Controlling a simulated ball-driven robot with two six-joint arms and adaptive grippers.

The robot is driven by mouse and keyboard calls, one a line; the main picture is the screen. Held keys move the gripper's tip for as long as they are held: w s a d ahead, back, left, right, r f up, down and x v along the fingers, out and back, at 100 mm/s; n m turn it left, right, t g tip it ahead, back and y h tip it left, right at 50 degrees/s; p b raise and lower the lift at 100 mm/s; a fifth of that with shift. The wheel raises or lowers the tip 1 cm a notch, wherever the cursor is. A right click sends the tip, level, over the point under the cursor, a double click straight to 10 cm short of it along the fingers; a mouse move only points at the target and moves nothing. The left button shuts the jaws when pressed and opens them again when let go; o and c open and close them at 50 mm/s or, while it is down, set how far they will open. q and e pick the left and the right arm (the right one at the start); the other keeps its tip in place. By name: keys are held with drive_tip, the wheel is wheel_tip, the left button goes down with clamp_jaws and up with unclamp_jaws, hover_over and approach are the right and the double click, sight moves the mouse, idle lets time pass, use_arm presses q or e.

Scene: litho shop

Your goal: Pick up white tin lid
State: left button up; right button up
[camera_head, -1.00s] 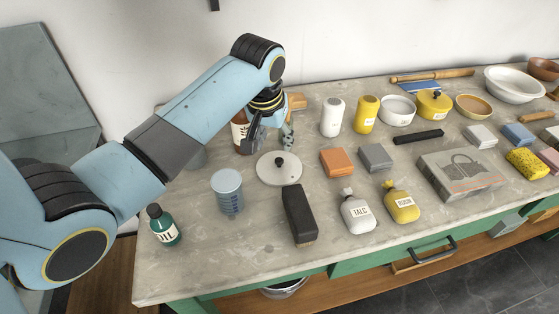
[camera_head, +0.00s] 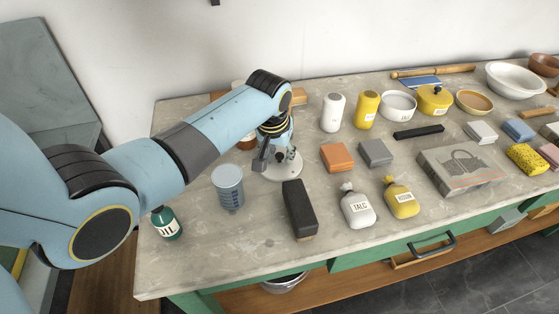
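The white tin lid (camera_head: 286,171) is a round pale disc lying flat on the stone-topped bench, left of the orange block. In the earlier frame it shows a dark knob in its middle; now my gripper covers the knob. My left gripper (camera_head: 272,160) points down over the lid, with its fingers at the lid's middle and back-left part. One dark finger shows at the left and another part at the right; whether they touch the knob is hidden. My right gripper is out of the picture.
A blue measuring cup (camera_head: 229,189) stands left of the lid and a black brush (camera_head: 298,210) lies in front. An orange block (camera_head: 337,157) and a grey block (camera_head: 375,153) sit to the right. A brown bottle (camera_head: 247,142) is partly hidden behind my arm.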

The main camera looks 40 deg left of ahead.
use_arm(q)
clamp_jaws()
